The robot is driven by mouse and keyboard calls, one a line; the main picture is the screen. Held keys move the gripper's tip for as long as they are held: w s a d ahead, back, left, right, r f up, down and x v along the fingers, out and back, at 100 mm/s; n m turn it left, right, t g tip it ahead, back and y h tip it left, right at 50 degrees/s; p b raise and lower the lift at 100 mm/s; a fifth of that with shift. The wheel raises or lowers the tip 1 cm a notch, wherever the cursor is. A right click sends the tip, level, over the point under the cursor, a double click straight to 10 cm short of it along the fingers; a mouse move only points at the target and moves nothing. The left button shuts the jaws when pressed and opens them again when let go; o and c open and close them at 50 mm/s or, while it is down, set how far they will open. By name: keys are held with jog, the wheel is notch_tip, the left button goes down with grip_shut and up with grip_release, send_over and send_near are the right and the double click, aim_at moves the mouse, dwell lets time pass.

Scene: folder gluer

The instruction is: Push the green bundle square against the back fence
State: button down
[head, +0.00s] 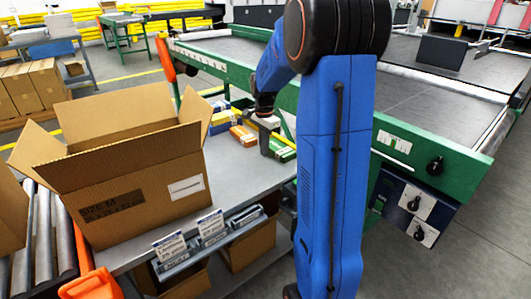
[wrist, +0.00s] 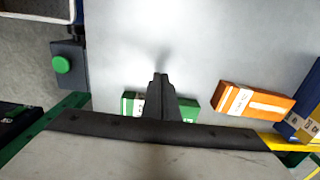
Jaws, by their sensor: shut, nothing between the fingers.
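The green bundle (head: 282,151), with a pale band, lies on the grey table near its back edge. In the wrist view the green bundle (wrist: 190,109) shows on both sides of my fingers, and its middle is hidden. My gripper (head: 264,148) points down at the bundle's near side in the head view. Its fingers (wrist: 160,78) are shut and empty; I cannot tell whether they touch the bundle. A yellow strip (wrist: 272,141), seemingly the back fence, shows beyond the bundles. My gripper body hides most of it, so the gap to the green bundle cannot be seen.
An orange bundle (wrist: 254,101) lies beside the green one, and blue bundles (wrist: 300,122) lie beyond it. A large open carton (head: 130,170) stands on the table's left. A green-framed conveyor (head: 400,135) runs behind. Bare table (wrist: 220,45) lies in front of the bundles.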

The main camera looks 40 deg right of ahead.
notch_tip(320, 180, up, 8)
jog(key=shift+a+r, duration=0.15)
jog(key=shift+a, duration=0.05)
jog(key=s+a+r+n+t, duration=0.1)
jog(key=s+a+r+n, duration=0.1)
jog(key=s+a+n, duration=0.4)
jog(key=s+a+r+n+t, duration=0.1)
jog(key=s+a+r+n, duration=0.2)
jog(key=s+a, duration=0.6)
jog(key=s+a+f+n+t, duration=0.1)
jog(key=s+a+f+n, duration=0.1)
jog(key=s, duration=0.5)
jog(key=s+a+f+n+t, duration=0.1)
jog(key=s+a+f+n, duration=0.2)
jog(key=s+a+n, duration=0.2)
jog(key=s+n, duration=0.1)
jog(key=s, duration=0.2)
jog(key=shift+f+n+t, duration=0.15)
jog(key=shift+n+t, duration=0.15)
jog(key=shift+t, duration=0.1)
